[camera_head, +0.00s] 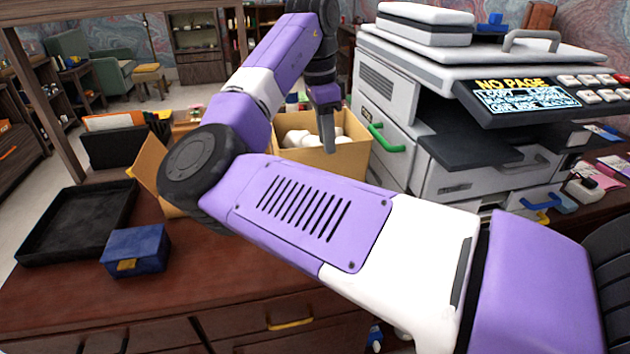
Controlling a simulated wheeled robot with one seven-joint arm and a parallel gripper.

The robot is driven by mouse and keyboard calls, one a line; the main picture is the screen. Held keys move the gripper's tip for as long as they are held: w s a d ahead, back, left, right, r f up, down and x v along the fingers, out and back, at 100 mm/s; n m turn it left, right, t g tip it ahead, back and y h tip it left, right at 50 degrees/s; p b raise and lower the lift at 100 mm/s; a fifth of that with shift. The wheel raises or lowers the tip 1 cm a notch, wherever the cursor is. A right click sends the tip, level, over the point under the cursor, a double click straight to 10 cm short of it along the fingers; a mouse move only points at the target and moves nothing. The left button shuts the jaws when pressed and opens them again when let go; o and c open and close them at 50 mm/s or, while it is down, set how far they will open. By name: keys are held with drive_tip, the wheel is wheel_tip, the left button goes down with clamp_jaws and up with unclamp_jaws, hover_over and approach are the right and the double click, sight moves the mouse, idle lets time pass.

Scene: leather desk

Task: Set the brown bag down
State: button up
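My gripper (327,138) hangs down from my purple and white arm, over or just in front of an open cardboard box (345,162) with white rounded items inside. It is seen from the side, as one dark grey finger shape, so its opening does not show. No brown bag can be made out in or below it. A brown upright object (540,15) stands on top of the copier at the upper right; whether it is the bag is unclear. My arm hides part of the desk and of the box.
A black empty tray (42,256) lies at the desk's left, with a blue box (135,250) beside it. Bare desk (200,285) shows at the front left. Dark folders (113,145) stand behind the tray.

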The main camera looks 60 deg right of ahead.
sight(327, 169)
drive_tip(key=f, duration=0.3)
drive_tip(key=shift+d+f, duration=0.1)
drive_tip(key=shift+d, duration=0.1)
clamp_jaws()
drive_tip(key=shift+s, duration=0.1)
idle(1.2)
